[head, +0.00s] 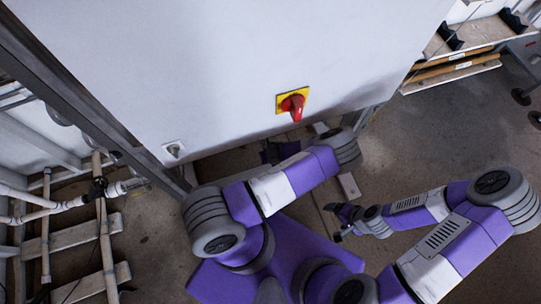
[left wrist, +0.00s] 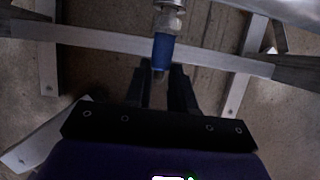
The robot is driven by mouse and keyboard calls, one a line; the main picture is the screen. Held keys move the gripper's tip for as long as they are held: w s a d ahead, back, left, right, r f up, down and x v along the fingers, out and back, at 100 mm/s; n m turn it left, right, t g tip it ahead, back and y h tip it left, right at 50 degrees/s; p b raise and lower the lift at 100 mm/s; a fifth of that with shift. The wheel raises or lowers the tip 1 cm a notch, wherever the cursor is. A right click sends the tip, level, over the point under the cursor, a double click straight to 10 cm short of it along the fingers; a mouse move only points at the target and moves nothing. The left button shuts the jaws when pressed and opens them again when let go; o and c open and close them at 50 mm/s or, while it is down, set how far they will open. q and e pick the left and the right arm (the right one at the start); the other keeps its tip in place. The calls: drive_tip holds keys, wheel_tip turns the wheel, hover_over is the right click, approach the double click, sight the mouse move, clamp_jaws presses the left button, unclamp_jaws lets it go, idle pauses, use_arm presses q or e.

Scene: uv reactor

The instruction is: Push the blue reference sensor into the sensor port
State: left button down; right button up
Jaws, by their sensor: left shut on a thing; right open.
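In the left wrist view the blue reference sensor (left wrist: 163,50) is a short blue cylinder. Its upper end meets a metal fitting (left wrist: 170,17), probably the sensor port, at the top edge; I cannot tell how deep it sits. My left gripper (left wrist: 164,72) is shut on the sensor's lower end, its two dark fingers on either side. In the head view the left gripper is mostly hidden below the cabinet and behind my left arm, and the sensor is not seen.
A large white cabinet (head: 220,60) with a red rotary switch (head: 293,104) on a yellow plate fills the upper middle. White pipes (head: 60,208) stand at the left. Shelves (head: 455,65) are at the upper right. A metal frame bar (left wrist: 75,37) crosses behind the sensor.

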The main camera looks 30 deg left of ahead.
use_arm(q)
drive_tip(key=shift+w+a, duration=0.3)
drive_tip(key=shift+a, duration=0.15)
drive_tip(key=c, duration=0.9)
unclamp_jaws()
drive_tip(key=shift+o, duration=0.2)
drive_tip(key=p+v, duration=0.3)
drive_tip(key=v, duration=0.4)
drive_tip(key=shift+r, duration=0.25)
drive_tip(key=shift+s+d, duration=0.1)
drive_tip(key=shift+d, duration=0.05)
